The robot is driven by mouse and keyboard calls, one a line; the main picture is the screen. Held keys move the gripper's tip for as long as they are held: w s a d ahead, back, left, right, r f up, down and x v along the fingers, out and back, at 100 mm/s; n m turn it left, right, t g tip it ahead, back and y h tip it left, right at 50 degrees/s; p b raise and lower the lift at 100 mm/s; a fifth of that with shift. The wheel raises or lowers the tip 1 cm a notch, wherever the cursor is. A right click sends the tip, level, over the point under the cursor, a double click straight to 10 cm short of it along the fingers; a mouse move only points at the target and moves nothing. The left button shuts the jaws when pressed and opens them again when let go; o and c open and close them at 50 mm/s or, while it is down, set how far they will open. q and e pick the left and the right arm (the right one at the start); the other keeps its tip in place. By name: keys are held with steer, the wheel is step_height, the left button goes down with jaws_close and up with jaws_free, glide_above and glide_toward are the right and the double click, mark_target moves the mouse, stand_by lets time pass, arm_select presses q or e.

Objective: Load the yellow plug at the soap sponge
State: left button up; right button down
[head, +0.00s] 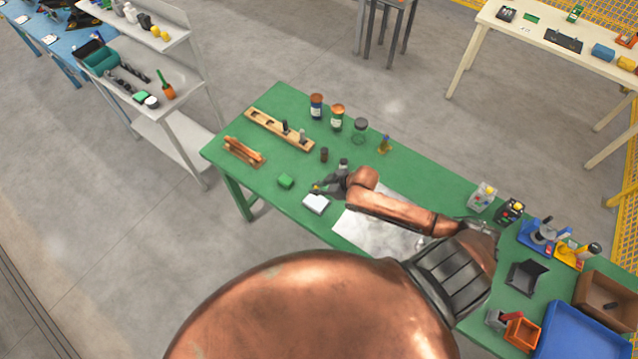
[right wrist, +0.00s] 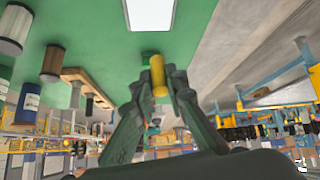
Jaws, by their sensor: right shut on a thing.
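My right gripper (head: 320,187) is shut on the yellow plug (head: 315,189) above the green table. In the right wrist view the yellow plug (right wrist: 158,76) sits between the two dark fingertips (right wrist: 163,88). A white block (head: 316,203) lies on the table just in front of the gripper; a white rectangle also shows at the top of the right wrist view (right wrist: 150,14), apart from the plug. A small green block (head: 286,181) lies to the left. I cannot tell which block is the soap sponge. My left gripper is not in view.
A wooden rack with pegs (head: 279,130), a wooden holder (head: 243,151) and several jars (head: 337,117) stand towards the table's far left. A dark cylinder (head: 324,155) stands behind the gripper. A grey sheet (head: 375,235) lies under my arm. Bins (head: 590,335) crowd the right end.

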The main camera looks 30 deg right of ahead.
steer(key=shift+s+d+f, duration=0.2)
steer(key=shift+s+d, duration=0.05)
steer(key=shift+d, duration=0.15)
steer(key=shift+f, duration=0.2)
step_height(320, 180, down, 5)
steer(key=b, duration=0.5)
steer(key=shift+a+f+b, duration=0.1)
steer(key=shift+f+b, duration=0.3)
steer(key=shift+b, duration=0.3)
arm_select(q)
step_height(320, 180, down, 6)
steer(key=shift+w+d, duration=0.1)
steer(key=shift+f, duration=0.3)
arm_select(e)
steer(key=shift+f, duration=0.5)
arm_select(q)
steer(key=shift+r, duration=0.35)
arm_select(e)
steer(key=shift+s+f, duration=0.1)
stand_by(0.6)
